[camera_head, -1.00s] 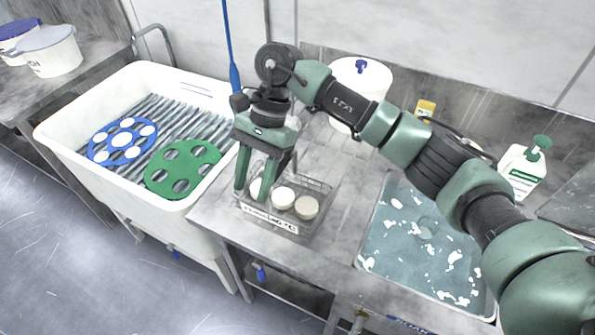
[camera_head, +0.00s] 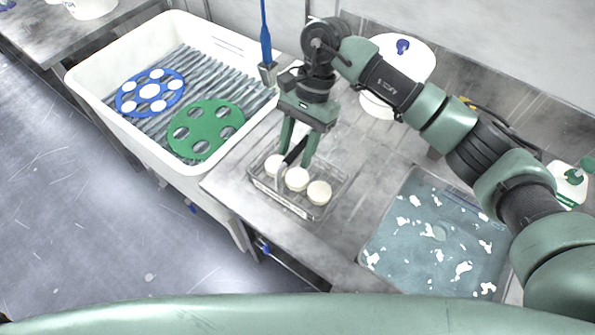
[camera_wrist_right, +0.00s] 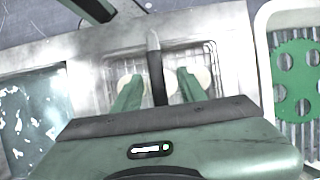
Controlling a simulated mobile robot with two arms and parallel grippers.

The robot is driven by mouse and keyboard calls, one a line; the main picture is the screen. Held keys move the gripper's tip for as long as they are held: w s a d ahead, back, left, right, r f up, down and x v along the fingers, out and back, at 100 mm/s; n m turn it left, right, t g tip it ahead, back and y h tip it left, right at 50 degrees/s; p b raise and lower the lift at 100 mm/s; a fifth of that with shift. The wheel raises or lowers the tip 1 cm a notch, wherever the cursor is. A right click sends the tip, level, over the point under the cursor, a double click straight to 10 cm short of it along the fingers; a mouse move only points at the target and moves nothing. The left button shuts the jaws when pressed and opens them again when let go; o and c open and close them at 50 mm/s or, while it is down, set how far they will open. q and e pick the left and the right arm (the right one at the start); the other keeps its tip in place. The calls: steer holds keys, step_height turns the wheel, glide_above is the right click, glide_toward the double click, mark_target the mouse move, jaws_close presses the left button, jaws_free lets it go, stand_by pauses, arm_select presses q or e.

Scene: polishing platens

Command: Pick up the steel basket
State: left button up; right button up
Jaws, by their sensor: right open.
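The steel basket (camera_head: 283,201) is a low wire basket on the grey bench, holding pale round pucks (camera_head: 319,192) in a row. Its dark handle (camera_head: 295,151) rises over the middle and also shows in the right wrist view (camera_wrist_right: 156,72). My right gripper (camera_head: 293,160) is open above the basket, pointing down. In the right wrist view its two green fingers (camera_wrist_right: 160,88) stand apart on either side of the handle, with gaps visible. I cannot tell how deep the handle sits between them. My left gripper is not in view.
Left of the basket is a white sink (camera_head: 85,85) with a blue disc (camera_head: 150,91) and a green disc (camera_head: 205,127) on ribs. A white lidded bucket (camera_head: 380,104) stands behind. A blue-grey tray (camera_head: 420,255) with white patches lies right. Bench between is clear.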

steer(key=shift+p+x, duration=0.4)
steer(key=shift+x, duration=0.75)
steer(key=shift+s+f, duration=0.15)
steer(key=shift+f, duration=0.35)
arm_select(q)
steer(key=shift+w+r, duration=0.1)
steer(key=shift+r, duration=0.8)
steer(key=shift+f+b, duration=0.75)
arm_select(e)
steer(key=shift+f, duration=0.25)
jaws_close()
steer(key=shift+r, duration=0.1)
